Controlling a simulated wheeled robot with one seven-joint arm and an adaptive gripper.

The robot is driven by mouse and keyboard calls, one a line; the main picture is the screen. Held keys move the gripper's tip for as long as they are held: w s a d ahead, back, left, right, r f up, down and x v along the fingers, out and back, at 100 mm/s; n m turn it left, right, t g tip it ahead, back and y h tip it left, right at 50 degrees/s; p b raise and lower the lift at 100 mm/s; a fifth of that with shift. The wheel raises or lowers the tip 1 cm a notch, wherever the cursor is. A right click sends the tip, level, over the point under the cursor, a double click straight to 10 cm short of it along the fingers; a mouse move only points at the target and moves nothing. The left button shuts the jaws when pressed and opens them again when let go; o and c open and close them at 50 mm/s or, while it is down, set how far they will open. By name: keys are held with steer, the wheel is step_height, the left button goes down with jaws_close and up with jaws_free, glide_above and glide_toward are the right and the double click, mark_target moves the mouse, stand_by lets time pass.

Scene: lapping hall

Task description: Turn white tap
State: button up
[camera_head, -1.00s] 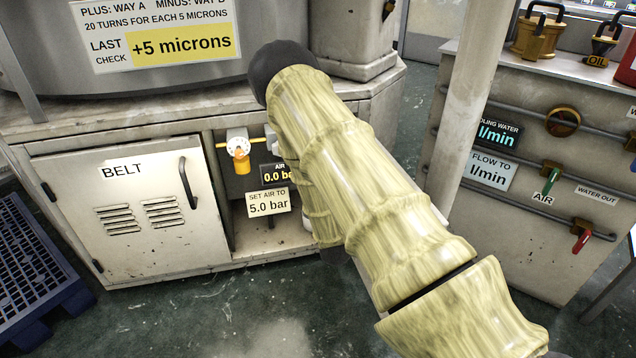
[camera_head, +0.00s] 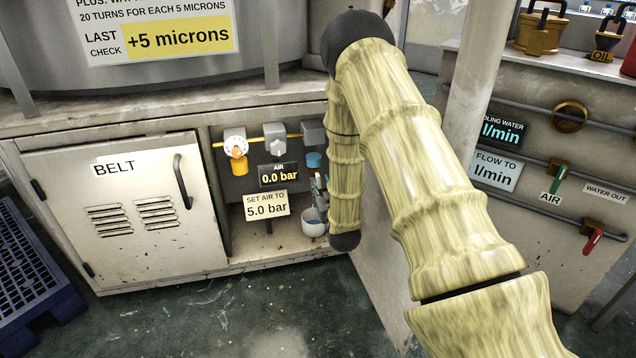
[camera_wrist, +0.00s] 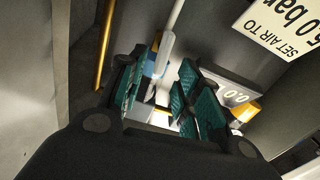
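In the wrist view, a slim white handle (camera_wrist: 167,48), which looks like the white tap's lever, runs up from between my fingertips. My gripper (camera_wrist: 157,92) is open, with its teal finger pads on either side of the handle's lower end. White, blue and orange parts show in the gap; I cannot tell whether the pads touch them. In the head view, my forearm hangs beside the air panel, and the tap's details there are too small to make out.
The air display (camera_head: 279,175) reads 0.0 bar, above a sign (camera_head: 267,205) saying set air to 5.0 bar. The belt door (camera_head: 130,215) is shut. A yellow pipe (camera_wrist: 105,45) runs close to my gripper.

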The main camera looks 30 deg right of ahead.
mark_target(319, 179)
steer(key=shift+b+x, duration=1)
steer(key=shift+x, duration=1.65)
jaws_close()
